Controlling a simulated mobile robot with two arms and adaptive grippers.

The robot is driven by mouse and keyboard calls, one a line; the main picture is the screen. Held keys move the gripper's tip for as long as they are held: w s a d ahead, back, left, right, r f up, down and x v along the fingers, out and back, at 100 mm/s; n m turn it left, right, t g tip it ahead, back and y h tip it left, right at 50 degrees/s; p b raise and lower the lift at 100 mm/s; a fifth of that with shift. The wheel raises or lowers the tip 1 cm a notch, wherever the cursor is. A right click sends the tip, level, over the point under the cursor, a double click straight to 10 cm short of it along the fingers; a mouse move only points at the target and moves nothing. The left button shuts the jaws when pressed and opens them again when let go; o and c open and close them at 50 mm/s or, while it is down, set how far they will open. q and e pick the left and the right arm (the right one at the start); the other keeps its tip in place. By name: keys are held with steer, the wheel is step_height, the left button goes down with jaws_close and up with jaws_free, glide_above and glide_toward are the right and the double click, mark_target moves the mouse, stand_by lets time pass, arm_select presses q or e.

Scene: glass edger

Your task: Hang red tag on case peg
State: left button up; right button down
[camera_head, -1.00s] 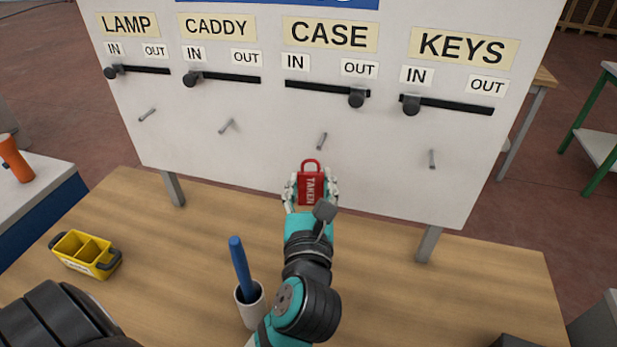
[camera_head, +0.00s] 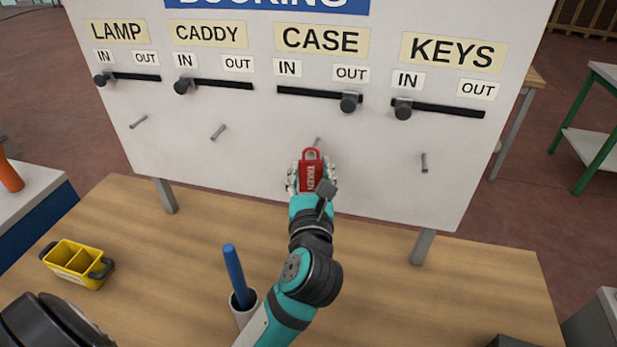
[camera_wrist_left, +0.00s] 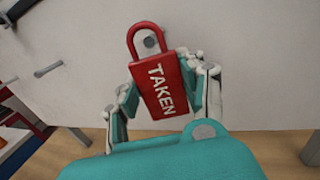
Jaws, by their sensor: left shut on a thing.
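My left gripper (camera_head: 312,182) is shut on the red tag (camera_head: 310,175), a padlock-shaped piece with a loop on top and white letters reading TAKEN. The tag is upright in front of the white board, below the CASE label (camera_head: 321,40). The case peg (camera_head: 317,141) shows just above the loop in the head view, partly hidden. In the left wrist view the tag (camera_wrist_left: 160,85) leans a little, and the end of the case peg (camera_wrist_left: 150,42) appears inside its loop. I cannot tell whether the loop is around the peg or still in front of it. My right gripper is out of view.
The board (camera_head: 370,190) carries other bare pegs: lamp (camera_head: 138,122), caddy (camera_head: 218,132) and keys (camera_head: 424,163). The CASE slider (camera_head: 349,102) is at OUT. A yellow caddy (camera_head: 77,262) and a white cup (camera_head: 244,308) with a blue stick stand on the wooden table.

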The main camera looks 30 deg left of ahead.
arm_select(q)
steer(key=shift+w+a+f, duration=0.1)
steer(key=shift+w+a, duration=0.1)
steer(key=shift+w, duration=0.45)
steer(key=shift+w+a+f, duration=0.1)
steer(key=shift+w+a, duration=0.05)
steer(key=shift+w, duration=0.5)
steer(key=shift+r, duration=0.1)
steer(key=shift+w, duration=0.2)
steer(key=o, duration=1)
steer(key=shift+a, duration=0.15)
steer(key=shift+s+d, duration=0.1)
steer(key=shift+d, duration=0.15)
steer(key=v, duration=1.1)
steer(key=shift+s, duration=0.35)
